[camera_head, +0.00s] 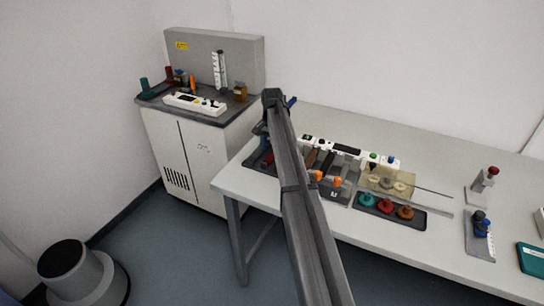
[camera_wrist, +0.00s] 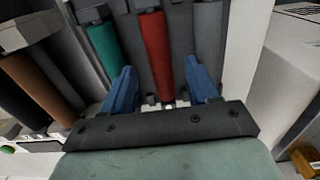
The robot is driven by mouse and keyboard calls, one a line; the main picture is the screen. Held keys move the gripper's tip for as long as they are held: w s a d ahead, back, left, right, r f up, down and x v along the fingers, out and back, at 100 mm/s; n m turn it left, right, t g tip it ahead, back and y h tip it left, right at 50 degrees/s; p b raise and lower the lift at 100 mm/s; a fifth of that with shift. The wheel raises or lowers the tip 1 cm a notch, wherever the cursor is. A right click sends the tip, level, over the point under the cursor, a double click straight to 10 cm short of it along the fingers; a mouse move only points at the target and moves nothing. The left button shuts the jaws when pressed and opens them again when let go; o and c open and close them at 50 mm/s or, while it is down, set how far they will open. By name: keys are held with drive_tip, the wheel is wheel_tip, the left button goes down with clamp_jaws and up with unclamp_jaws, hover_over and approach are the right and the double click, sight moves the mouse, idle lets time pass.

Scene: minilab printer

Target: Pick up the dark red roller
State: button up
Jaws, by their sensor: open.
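The dark red roller (camera_wrist: 156,50) shows in the wrist view, upright in the picture near the top middle, beside a green roller (camera_wrist: 104,48). In the head view a small red piece (camera_head: 267,155) shows on a dark tray at the left end of the long table, partly hidden by my arm. My gripper (camera_wrist: 162,84) is open, with its blue fingers on either side of the red roller's lower end. I cannot tell whether the fingers touch it. In the head view my arm hides most of the gripper.
A brown roller (camera_wrist: 38,88) and dark grey rollers lie to the left in the wrist view. In the head view a printer unit (camera_head: 345,160) stands right of my arm. A dark tray (camera_head: 417,219) holds coloured knobs. A white cabinet (camera_head: 190,155) stands at the left.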

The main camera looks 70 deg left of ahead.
sight(272, 155)
drive_tip(key=shift+f, duration=1.3)
clamp_jaws()
